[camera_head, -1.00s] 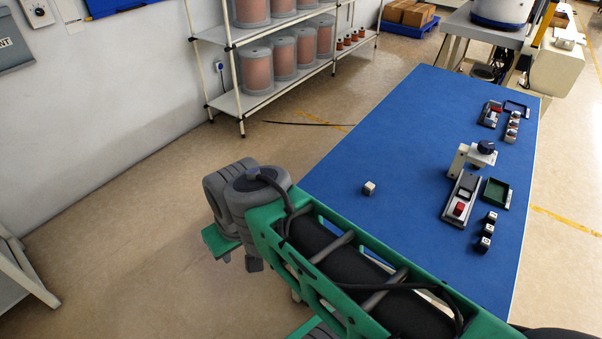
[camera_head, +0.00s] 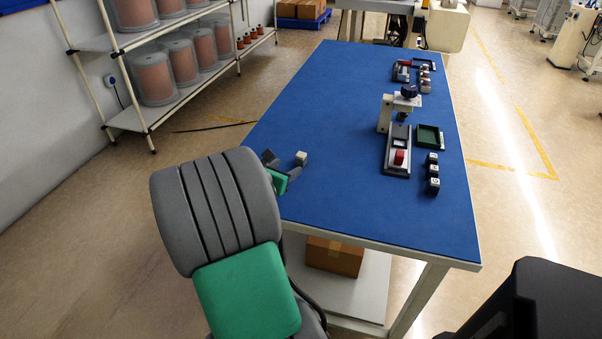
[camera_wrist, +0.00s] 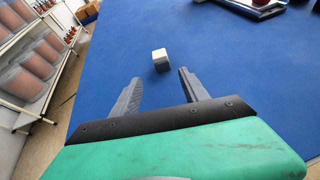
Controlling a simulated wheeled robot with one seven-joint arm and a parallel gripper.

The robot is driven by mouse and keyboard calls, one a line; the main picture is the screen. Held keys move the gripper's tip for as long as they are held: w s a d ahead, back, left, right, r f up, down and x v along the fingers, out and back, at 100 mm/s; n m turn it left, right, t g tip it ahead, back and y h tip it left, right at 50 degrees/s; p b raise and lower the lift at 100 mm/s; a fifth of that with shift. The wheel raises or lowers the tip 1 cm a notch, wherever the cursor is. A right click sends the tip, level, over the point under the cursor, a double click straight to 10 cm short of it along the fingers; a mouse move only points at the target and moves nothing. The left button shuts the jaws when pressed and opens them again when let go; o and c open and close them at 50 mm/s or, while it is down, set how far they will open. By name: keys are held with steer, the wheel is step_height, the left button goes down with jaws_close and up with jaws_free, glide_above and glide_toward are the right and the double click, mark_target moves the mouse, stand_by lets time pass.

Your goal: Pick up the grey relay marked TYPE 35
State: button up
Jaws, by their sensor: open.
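A small pale grey-white block (camera_head: 301,157), which looks like the relay, lies alone on the blue table near its left edge. It also shows in the wrist view (camera_wrist: 160,60), just beyond my fingertips, with a light top and darker sides. No marking on it can be read. My gripper (camera_wrist: 157,79) is open and empty, its two dark fingers pointing toward the block, which lies ahead of the gap between them. In the head view my gripper (camera_head: 270,160) is partly hidden behind my arm, to the left of the block.
A press fixture (camera_head: 397,145) with a red button stands right of the middle of the blue table (camera_head: 330,210). A green tray (camera_head: 430,136) and several small dark blocks (camera_head: 433,172) are beside it. Another station (camera_head: 402,71) stands at the far end. Table around the pale block is clear.

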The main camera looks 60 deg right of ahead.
mark_target(299, 159)
steer(key=shift+n, duration=0.3)
steer(key=x, duration=0.5)
steer(key=r+b+x, duration=0.1)
steer(key=x, duration=0.2)
steer(key=shift+s+d+f, duration=0.1)
steer(key=shift+s+d, duration=0.15)
steer(key=shift+d, duration=0.15)
steer(key=shift+c, duration=0.4)
jaws_close()
